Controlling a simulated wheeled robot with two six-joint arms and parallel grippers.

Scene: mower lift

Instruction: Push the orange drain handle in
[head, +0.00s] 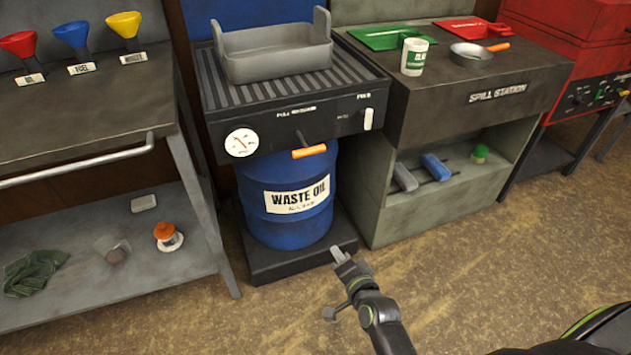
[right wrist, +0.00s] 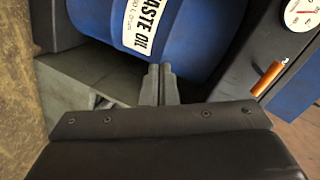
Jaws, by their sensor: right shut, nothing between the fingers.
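The orange drain handle (head: 309,151) sticks out from the front of the black drain unit (head: 345,100), above the blue waste oil drum (head: 280,180). In the right wrist view the handle (right wrist: 266,78) shows at the right, near the gauge (right wrist: 298,14). My right gripper (head: 341,256) is low in front of the drum's base, below and right of the handle and apart from it. Its fingers (right wrist: 159,85) are shut and empty in the right wrist view, with the drum just beyond them. My left gripper is not in view.
A grey pan (head: 275,52) sits on the unit's slatted top. The spill station (head: 465,105) stands to the right, and a workbench (head: 85,125) with coloured funnels to the left. The brown floor (head: 480,265) in front is mostly clear.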

